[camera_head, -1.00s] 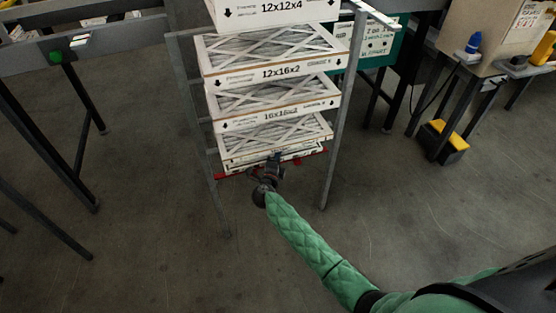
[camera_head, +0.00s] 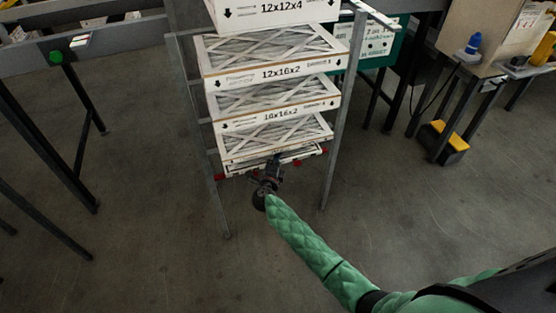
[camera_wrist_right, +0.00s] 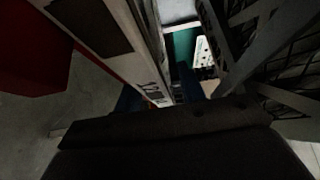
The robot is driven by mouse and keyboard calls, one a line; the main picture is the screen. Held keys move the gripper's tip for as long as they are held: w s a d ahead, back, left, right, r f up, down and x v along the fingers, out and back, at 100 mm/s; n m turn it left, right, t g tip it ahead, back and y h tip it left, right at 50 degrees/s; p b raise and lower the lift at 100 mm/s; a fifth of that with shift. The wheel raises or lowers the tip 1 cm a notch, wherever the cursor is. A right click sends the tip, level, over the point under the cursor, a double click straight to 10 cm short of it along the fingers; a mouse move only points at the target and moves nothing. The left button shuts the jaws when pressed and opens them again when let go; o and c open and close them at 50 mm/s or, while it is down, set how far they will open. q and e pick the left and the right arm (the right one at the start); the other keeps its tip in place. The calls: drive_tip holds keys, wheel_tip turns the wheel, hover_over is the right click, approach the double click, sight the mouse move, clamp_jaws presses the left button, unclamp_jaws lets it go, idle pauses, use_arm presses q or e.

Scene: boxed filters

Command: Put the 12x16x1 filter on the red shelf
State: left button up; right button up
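In the wrist view a white labelled edge (camera_wrist_right: 150,85) runs close above my dark gripper body; the fingertips are not clear. My left gripper is out of view.
Boxes marked 16x16x2 (camera_head: 235,121), 12x16x2 (camera_head: 225,79) and 12x12x4 (camera_head: 235,12) sit above. Rack posts (camera_head: 337,130) stand on both sides. A table with a cardboard box (camera_head: 480,35) is at right. The floor in front is clear.

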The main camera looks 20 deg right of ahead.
drive_tip(key=v, duration=1.2)
drive_tip(key=shift+p, duration=0.3)
drive_tip(key=s+a+f+n+y, duration=0.4)
drive_tip(key=s+a+n+y, duration=0.25)
drive_tip(key=s+n, duration=0.2)
drive_tip(key=s+a+f+n+y, duration=0.4)
drive_tip(key=s+a+n+y, duration=0.1)
drive_tip(key=s+n+y, duration=0.3)
drive_tip(key=s+f+n+g, duration=0.4)
drive_tip(key=s+f+n, duration=0.1)
drive_tip(key=s, duration=0.5)
drive_tip(key=s+d+f+n+g, duration=0.1)
drive_tip(key=s+f+n+g, duration=0.3)
drive_tip(key=s+f, duration=0.3)
drive_tip(key=s+h, duration=0.1)
drive_tip(key=s, duration=0.3)
drive_tip(key=shift+f+n, duration=0.3)
drive_tip(key=shift+n, duration=0.05)
